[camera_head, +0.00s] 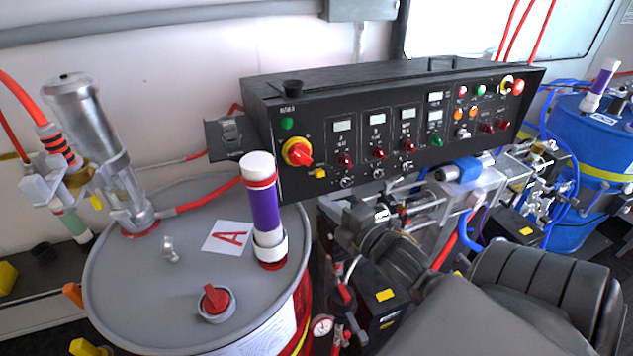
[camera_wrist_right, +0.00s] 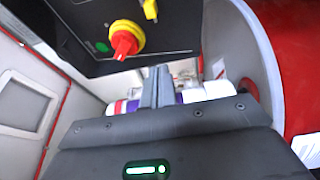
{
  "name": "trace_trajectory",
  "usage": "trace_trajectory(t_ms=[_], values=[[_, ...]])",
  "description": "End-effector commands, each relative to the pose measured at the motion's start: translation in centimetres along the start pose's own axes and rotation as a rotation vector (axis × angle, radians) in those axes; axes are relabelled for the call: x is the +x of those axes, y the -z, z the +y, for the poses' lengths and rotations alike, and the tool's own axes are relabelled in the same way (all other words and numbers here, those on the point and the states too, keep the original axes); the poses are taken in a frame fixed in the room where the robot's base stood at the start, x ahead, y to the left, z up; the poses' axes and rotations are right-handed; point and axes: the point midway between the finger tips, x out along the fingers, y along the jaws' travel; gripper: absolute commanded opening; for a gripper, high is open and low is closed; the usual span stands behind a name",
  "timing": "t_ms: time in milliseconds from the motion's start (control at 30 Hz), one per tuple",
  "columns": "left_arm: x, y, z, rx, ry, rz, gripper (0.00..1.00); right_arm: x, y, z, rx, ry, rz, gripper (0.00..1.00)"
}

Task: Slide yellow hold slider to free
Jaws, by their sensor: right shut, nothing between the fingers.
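The yellow hold slider (camera_head: 320,173) is a small yellow piece on the front of the black control panel (camera_head: 375,110). It sits just below and right of a red knob on a yellow disc (camera_head: 298,152). In the right wrist view, the slider (camera_wrist_right: 150,9) is at the top edge, partly cut off, beside the red knob (camera_wrist_right: 124,42). My right gripper (camera_head: 335,217) is below the panel's left end, apart from the slider; its fingertips are hard to make out there. In the right wrist view, its fingers (camera_wrist_right: 156,86) are together and hold nothing. My left gripper is not in view.
A grey-topped drum (camera_head: 130,275) with a white and purple cylinder (camera_head: 264,208) stands at the left, close to my right gripper. Pipes and a black box (camera_head: 385,297) crowd the space under the panel. A blue drum (camera_head: 580,130) stands at the right.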

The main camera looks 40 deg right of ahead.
Motion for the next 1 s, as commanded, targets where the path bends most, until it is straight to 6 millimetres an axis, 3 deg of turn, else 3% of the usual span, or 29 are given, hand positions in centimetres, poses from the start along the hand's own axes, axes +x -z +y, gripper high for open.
trace_trajectory(t_ms=[233,433,800,1000], values=[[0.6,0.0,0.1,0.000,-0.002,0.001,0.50,0.4,0.0,-0.2,0.001,0.000,0.001,0.00],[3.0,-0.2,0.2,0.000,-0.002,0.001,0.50,2.6,0.0,-0.7,-0.001,-0.003,0.001,0.00],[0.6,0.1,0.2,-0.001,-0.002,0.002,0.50,10.3,0.0,0.2,0.007,0.003,-0.002,0.00],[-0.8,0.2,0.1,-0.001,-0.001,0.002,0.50,9.1,-2.7,0.0,0.002,0.008,-0.003,0.00]])
